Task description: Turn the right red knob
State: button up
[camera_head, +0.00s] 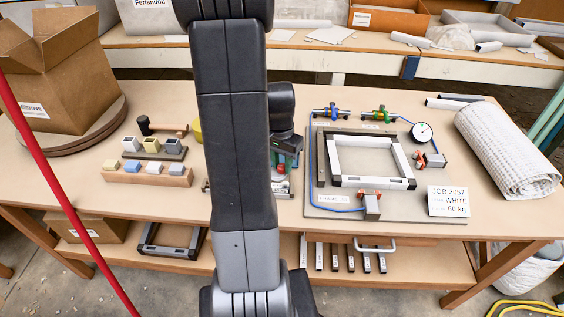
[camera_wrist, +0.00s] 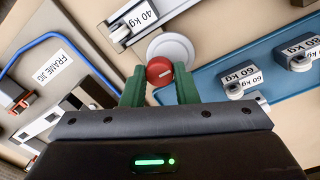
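A round red knob (camera_wrist: 160,71) with a pale mark on its face is in the middle of the wrist view, in front of a round white disc (camera_wrist: 171,50). My gripper (camera_wrist: 160,84) has its two green fingers on either side of this knob, one left and one right. The fingers stand about a knob's width apart. Whether they touch the knob or only flank it cannot be made out.
In the head view, a fixture board (camera_head: 400,205) stands right, several coloured blocks left.

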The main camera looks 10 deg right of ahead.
jog(key=shift+c, duration=1)
jog(key=shift+n, duration=0.3)
jog(key=n, duration=0.3)
jog(key=shift+n, duration=0.3)
jog(key=n, duration=0.4)
jog(key=shift+n, duration=0.3)
jog(key=n, duration=0.9)
jog(key=shift+t, duration=0.3)
